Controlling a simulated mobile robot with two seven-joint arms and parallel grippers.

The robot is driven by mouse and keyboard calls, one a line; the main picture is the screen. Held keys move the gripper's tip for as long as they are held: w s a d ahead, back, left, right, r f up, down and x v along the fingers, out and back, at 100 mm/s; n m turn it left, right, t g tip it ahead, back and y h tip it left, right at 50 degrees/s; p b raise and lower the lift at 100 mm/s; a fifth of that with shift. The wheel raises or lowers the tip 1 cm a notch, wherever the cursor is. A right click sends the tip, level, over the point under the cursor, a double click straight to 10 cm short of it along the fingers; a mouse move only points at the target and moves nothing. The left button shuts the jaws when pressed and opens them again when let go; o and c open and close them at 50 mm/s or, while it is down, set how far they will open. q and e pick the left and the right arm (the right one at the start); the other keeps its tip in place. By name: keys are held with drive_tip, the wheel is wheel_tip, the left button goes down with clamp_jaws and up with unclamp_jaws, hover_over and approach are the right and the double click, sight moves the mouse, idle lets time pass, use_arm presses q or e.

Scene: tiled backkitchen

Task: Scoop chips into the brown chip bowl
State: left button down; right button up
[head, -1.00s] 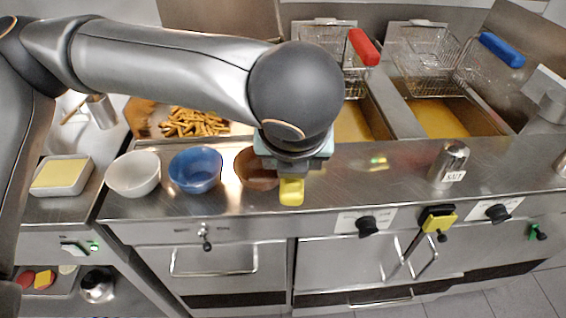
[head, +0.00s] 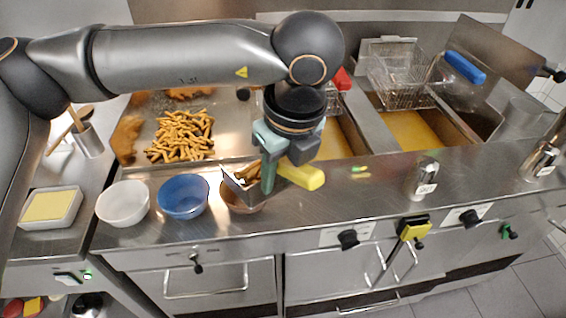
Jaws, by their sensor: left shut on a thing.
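My left gripper (head: 268,172) comes in from the upper left and is shut on a scoop with a yellow handle (head: 302,176). The scoop's metal pan (head: 232,184) holds a few chips (head: 247,172) and is over the brown chip bowl (head: 240,206). The pan and gripper hide much of the bowl, so I cannot tell whether they touch it or what lies inside. A pile of loose chips (head: 180,137) lies on the metal tray (head: 228,118) behind the bowls. My right gripper is not in view.
A blue bowl (head: 183,197) and a white bowl (head: 123,204) stand left of the brown one. Fryers with a blue-handled basket (head: 402,82) and a partly hidden red-handled one are behind right. A salt shaker (head: 422,178) stands on the right counter.

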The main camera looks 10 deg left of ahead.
use_arm(q)
drive_tip(key=w+a+g+h+p, duration=0.1)
drive_tip(key=p, duration=0.1)
drive_tip(key=w+a+r+g+h+p, duration=0.1)
drive_tip(key=w+a+g+h+p, duration=0.1)
drive_tip(key=p, duration=0.1)
drive_tip(key=shift+w+a+r+g+h, duration=0.1)
drive_tip(key=shift+w+g+h, duration=0.05)
drive_tip(key=shift+g+h, duration=0.15)
drive_tip(key=shift+w+a+g+h+p, duration=0.45)
drive_tip(key=shift+w+a+g+h, duration=0.05)
drive_tip(key=shift+a+g+h, duration=0.1)
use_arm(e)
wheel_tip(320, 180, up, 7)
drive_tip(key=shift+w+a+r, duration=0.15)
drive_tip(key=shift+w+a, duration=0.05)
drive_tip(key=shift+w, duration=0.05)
use_arm(q)
drive_tip(key=shift+d, duration=0.1)
drive_tip(key=shift+s+d+f+t+y+b, duration=0.2)
drive_tip(key=shift+s+d+t+y+b, duration=0.6)
drive_tip(key=shift+t+y+b, duration=0.1)
drive_tip(key=shift+s+d, duration=0.2)
drive_tip(key=shift+d, duration=0.05)
drive_tip(key=shift+r, duration=0.1)
drive_tip(key=shift+t, duration=0.3)
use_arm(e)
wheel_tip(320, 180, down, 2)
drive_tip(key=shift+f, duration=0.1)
